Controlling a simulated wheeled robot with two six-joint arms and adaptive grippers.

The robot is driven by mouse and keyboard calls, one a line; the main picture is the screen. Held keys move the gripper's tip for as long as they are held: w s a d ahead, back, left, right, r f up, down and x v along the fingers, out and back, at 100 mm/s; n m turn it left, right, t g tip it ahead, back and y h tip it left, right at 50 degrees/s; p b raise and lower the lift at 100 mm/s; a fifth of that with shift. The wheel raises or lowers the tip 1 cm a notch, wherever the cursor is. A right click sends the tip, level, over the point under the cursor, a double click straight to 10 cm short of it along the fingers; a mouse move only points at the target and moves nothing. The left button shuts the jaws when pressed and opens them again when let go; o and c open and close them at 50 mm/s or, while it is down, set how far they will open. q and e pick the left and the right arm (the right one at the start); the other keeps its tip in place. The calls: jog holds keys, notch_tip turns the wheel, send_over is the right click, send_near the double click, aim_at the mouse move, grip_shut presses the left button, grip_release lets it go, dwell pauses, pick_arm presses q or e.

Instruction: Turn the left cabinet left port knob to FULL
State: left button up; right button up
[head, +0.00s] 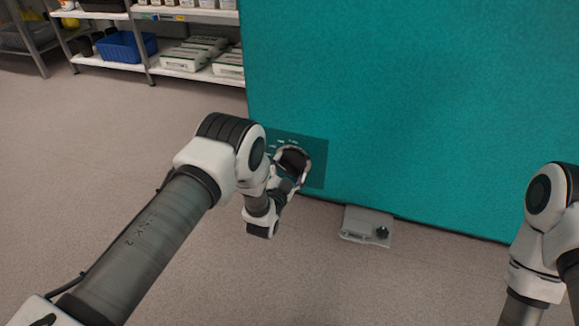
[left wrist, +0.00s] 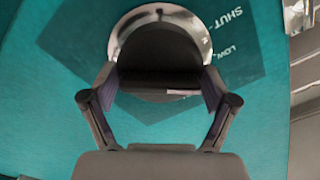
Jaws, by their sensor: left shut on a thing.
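The port knob (head: 294,155) is on a darker teal panel (head: 318,170) low on the left part of the teal cabinet (head: 410,100). In the left wrist view the knob (left wrist: 158,47) is black, with a bar-like grip inside a silver ring. My left gripper (head: 287,180) is at the knob, and in the left wrist view its two fingers (left wrist: 160,82) are shut on both sides of the grip. White SHUT and LOW labels (left wrist: 232,35) show right of the ring. A FULL label cannot be read. My right gripper is out of view; only its arm shows.
A small grey box with a black knob (head: 367,224) sits at the cabinet's base, right of my left gripper. Shelves (head: 190,74) with a blue bin (head: 126,47) and bags stand at the back left. The floor (head: 90,130) at left is clear.

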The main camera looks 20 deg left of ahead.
pick_arm(q)
jog(key=m+p, duration=0.2)
jog(key=m, duration=0.3)
jog(key=m+p, duration=0.1)
jog(key=m, duration=0.4)
jog(key=shift+d+f+p, duration=0.1)
jog(key=shift+p, duration=0.2)
jog(key=shift+m, duration=0.3)
jog(key=o, duration=0.9)
jog(key=shift+o, duration=0.2)
jog(key=s, duration=1.2)
jog(key=shift+a, duration=0.2)
